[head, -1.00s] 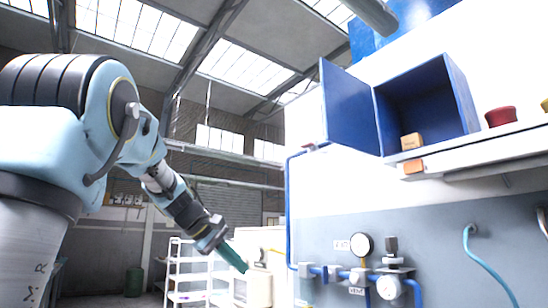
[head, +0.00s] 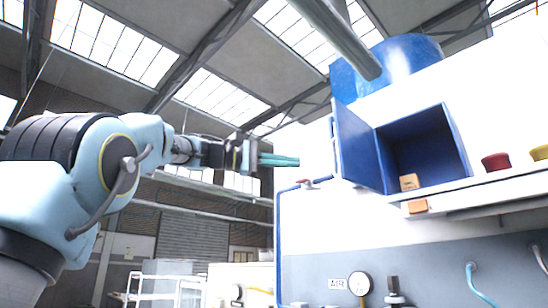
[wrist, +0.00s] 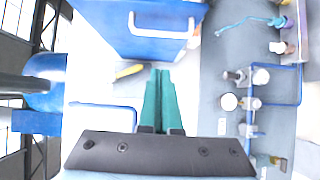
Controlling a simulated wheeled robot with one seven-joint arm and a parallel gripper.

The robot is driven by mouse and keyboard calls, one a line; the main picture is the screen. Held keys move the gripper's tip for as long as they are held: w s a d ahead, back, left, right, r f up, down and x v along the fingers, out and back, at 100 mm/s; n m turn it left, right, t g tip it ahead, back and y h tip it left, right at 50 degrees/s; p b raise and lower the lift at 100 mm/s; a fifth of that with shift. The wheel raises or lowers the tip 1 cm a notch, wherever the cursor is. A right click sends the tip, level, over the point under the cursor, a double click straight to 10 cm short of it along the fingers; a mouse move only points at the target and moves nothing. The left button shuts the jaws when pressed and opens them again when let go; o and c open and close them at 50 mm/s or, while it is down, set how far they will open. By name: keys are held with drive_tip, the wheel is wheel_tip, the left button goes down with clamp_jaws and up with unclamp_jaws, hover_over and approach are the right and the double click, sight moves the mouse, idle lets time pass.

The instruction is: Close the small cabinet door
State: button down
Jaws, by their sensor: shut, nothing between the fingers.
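The small blue cabinet (head: 425,150) sits on a wall shelf at the right of the head view. Its door (head: 358,148) stands open, swung out on the left side. The wrist view shows a blue panel, likely the door (wrist: 120,42), with a white handle (wrist: 162,28) beyond the fingertips. My gripper (head: 297,161) is level, left of the door and apart from it. Its teal fingers are shut with nothing between them, and they also show in the wrist view (wrist: 160,75).
A wooden block (head: 409,182) sits at the cabinet's open front. A red bowl-like object (head: 496,161) and a yellow one (head: 540,153) stand right of it on the shelf (head: 480,192). Blue pipes and a gauge (head: 359,283) are on the wall below. A grey pipe (head: 340,40) hangs above.

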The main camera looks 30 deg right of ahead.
drive_tip(key=s+d+p, duration=0.1)
drive_tip(key=s+d, duration=0.4)
drive_tip(key=shift+d+p, duration=0.15)
drive_tip(key=shift+p, duration=0.15)
drive_tip(key=shift+f, duration=0.1)
